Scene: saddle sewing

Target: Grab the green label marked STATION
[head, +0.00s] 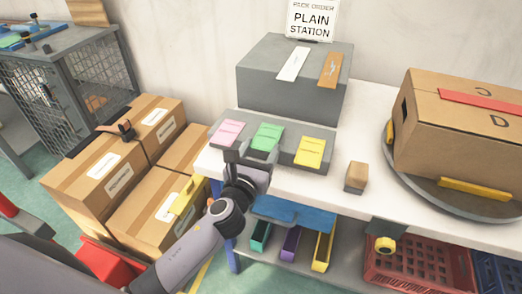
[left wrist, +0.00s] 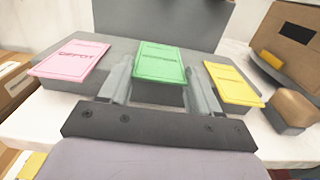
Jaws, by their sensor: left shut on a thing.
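The green label (head: 267,137) is the middle one of three on a low grey stand (head: 236,118) on the white table. It also shows in the left wrist view (left wrist: 160,62), between my gripper's two fingers; its print is too small to read surely. A pink label (head: 227,132), reading DEPOT in the left wrist view (left wrist: 72,60), is on its left. A yellow label (head: 310,151) is on its right. My left gripper (head: 249,158) is at the stand's front edge, shut on the green label, which still lies at its place on the stand. My right gripper is out of view.
A grey box (head: 290,85) with a white and an orange strip stands behind, under a PLAIN STATION sign (head: 312,20). A wooden block (head: 356,176) and a carton (head: 460,125) on a turntable are on the right. Cartons (head: 120,170) stand left of the table.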

